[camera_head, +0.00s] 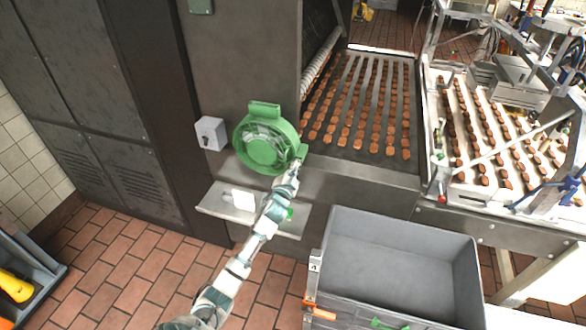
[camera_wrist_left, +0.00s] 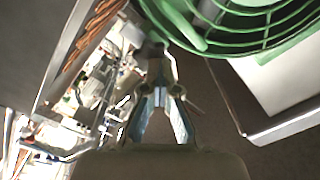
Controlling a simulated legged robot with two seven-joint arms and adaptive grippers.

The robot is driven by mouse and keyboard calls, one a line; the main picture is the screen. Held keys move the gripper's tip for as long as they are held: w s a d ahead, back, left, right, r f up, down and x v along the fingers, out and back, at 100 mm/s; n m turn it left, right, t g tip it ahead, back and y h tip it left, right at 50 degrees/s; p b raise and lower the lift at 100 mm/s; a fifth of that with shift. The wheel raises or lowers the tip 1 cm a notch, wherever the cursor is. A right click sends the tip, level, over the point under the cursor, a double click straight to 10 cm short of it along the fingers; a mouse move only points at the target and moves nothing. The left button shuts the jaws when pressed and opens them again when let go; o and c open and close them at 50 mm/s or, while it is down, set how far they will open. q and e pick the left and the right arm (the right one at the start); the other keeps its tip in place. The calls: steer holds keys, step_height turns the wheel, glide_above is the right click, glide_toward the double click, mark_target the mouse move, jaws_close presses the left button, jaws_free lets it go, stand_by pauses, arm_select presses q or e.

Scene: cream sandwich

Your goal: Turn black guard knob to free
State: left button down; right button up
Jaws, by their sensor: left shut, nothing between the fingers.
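A round green guard (camera_head: 267,140) with a ringed grille is mounted on the front of the dark machine, left of the conveyor. Its green rings also fill the top right of the left wrist view (camera_wrist_left: 235,25). My left gripper (camera_head: 294,170) is at the guard's lower right edge. In the left wrist view my left gripper (camera_wrist_left: 158,62) has its fingers converging to shut tips, with nothing held. My right gripper is not in view.
A grey switch box (camera_head: 210,133) is left of the guard. A metal shelf (camera_head: 215,199) juts out below it. A large grey crate (camera_head: 400,255) stands at lower right. The conveyor (camera_head: 375,165) carries rows of brown pieces. The tiled floor at lower left is partly open.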

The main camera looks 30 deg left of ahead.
arm_select(q)
steer(key=shift+w+d+n, duration=0.1)
steer(key=shift+d+n, duration=0.05)
steer(key=shift+n, duration=0.35)
steer(key=c, duration=1.9)
jaws_free()
steer(key=o, duration=0.8)
steer(key=shift+w, duration=0.1)
steer(key=o, duration=0.4)
steer(key=shift+w+f, duration=0.6)
steer(key=shift+w, duration=0.2)
steer(key=v, duration=1.2)
steer(key=shift+s+a, duration=0.3)
steer(key=shift+a, duration=0.05)
